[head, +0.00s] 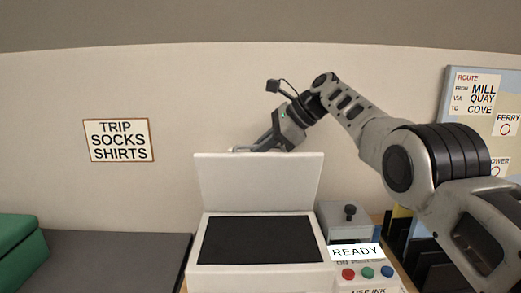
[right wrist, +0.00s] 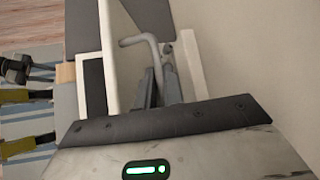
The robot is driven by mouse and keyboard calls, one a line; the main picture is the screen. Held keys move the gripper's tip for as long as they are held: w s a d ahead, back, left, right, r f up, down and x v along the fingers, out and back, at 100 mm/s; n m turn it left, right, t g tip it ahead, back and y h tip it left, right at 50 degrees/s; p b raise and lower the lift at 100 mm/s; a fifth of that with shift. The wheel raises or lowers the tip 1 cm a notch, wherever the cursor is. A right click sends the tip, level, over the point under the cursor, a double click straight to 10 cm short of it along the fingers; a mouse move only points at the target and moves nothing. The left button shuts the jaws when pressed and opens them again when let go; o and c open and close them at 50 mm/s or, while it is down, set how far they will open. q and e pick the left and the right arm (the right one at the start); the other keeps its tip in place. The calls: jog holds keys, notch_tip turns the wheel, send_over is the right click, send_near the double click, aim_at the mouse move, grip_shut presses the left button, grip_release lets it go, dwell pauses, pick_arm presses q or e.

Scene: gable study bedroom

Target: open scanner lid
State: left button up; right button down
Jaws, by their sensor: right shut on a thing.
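The scanner (head: 262,280) is a white box with a dark glass bed (head: 262,240). Its white lid (head: 258,183) stands raised, close to upright, at the back of the bed. My right gripper (head: 262,145) is at the lid's top edge, partly hidden behind it. In the right wrist view the lid (right wrist: 108,50) shows nearly edge-on, with a bent grey handle (right wrist: 140,40) beside it. The right fingers (right wrist: 160,88) are shut on this handle. My left gripper is in neither view.
A grey device (head: 352,230) with a black knob stands right of the scanner, behind a READY sign (head: 356,252) and coloured buttons (head: 368,273). Dark upright holders (head: 405,245) are further right. A green box (head: 20,240) is at left. The wall is close behind the lid.

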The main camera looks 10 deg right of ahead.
jog(key=shift+d+f, duration=0.15)
jog(key=c, duration=1.5)
grip_release()
